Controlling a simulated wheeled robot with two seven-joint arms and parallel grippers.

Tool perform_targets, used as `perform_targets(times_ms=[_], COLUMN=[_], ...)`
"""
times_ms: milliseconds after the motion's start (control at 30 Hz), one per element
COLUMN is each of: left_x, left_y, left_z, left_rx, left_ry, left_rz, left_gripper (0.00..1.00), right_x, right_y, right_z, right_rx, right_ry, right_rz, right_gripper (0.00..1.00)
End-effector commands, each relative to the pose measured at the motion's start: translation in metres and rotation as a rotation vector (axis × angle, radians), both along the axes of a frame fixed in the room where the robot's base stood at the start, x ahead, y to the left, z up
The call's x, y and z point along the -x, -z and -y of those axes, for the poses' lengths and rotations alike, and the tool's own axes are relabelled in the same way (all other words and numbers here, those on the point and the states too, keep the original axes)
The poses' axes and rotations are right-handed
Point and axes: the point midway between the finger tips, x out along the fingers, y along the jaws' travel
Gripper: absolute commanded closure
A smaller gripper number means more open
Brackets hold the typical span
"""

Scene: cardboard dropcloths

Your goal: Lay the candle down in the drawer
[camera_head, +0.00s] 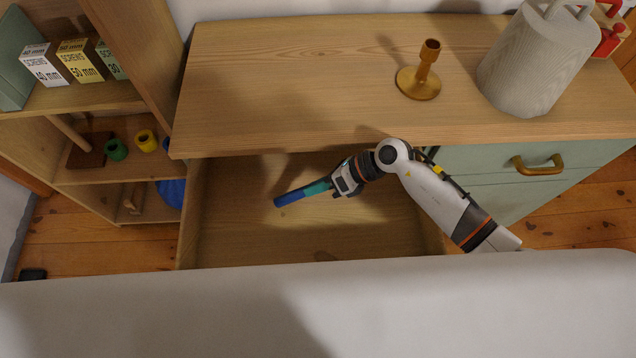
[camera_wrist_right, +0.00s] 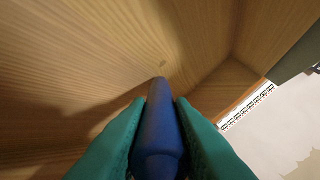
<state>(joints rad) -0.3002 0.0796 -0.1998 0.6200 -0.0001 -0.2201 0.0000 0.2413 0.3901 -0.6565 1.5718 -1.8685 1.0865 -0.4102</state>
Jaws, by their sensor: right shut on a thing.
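The blue candle (camera_head: 289,196) is over the inside of the open drawer (camera_head: 240,238), pointing left. My right gripper (camera_head: 318,188) is shut on it with teal fingers. In the right wrist view the candle (camera_wrist_right: 160,128) sits between the two fingers, its tip pointing toward the wooden drawer floor (camera_wrist_right: 75,60). It looks close to lying flat, but I cannot tell whether it touches the floor. The fingers hide its far end. My left gripper is not in view.
The dresser top (camera_head: 290,85) overhangs the drawer's back. On it stand a brass candlestick (camera_head: 420,83) and a grey ribbed vessel (camera_head: 535,65). A shelf unit (camera_head: 105,98) with screw boxes (camera_head: 82,60) stands at left. The drawer's left part is clear.

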Motion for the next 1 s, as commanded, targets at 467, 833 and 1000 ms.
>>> perform_targets(times_ms=[467,833,1000], left_x=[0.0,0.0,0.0], left_y=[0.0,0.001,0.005], left_z=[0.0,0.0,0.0], left_rx=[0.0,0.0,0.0], left_ry=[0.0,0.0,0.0], left_rz=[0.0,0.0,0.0], left_gripper=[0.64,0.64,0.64], right_x=[0.0,-0.001,-0.001], right_y=[0.0,-0.004,-0.023], right_z=[0.0,0.008,0.033], right_rx=[0.0,0.003,0.005], right_ry=[0.0,0.002,0.001], right_rz=[0.0,0.003,0.005], right_gripper=[0.54,0.54,0.54])
